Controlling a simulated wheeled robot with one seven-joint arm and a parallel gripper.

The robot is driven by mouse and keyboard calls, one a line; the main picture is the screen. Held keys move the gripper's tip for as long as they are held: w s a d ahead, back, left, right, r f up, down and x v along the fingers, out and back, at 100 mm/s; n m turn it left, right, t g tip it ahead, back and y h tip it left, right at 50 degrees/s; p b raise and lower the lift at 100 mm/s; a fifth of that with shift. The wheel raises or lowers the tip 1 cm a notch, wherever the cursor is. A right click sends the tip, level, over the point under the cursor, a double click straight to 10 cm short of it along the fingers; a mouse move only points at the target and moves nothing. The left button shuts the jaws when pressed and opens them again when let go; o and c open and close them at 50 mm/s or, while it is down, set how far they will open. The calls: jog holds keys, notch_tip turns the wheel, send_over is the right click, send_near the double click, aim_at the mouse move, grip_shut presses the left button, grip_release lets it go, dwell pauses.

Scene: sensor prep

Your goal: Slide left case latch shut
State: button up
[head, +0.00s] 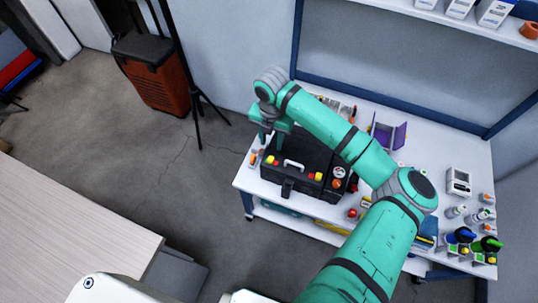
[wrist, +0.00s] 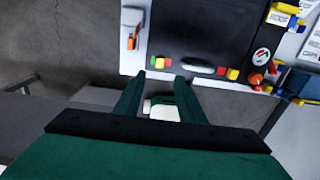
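The black case (head: 297,152) sits closed on the white table and also fills the upper middle of the wrist view (wrist: 205,28). In the wrist view the left latch (wrist: 161,62) lies just beyond my fingertips. A similar right latch (head: 315,176) is on the handle's other side. My gripper (wrist: 159,76) is open, with a clear gap between its fingers. I cannot tell whether a finger touches the latch or whether the latch is shut.
An orange and white item (wrist: 132,30) lies on the table left of the case. A round gauge (head: 339,172) and a red-orange knob (wrist: 256,78) are by the case's right side. A purple folder (head: 388,131) and several small devices fill the table's right part.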

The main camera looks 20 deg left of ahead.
aim_at(271, 158)
notch_tip(271, 158, down, 11)
jog(key=shift+r, duration=0.2)
dwell(0.3)
grip_shut()
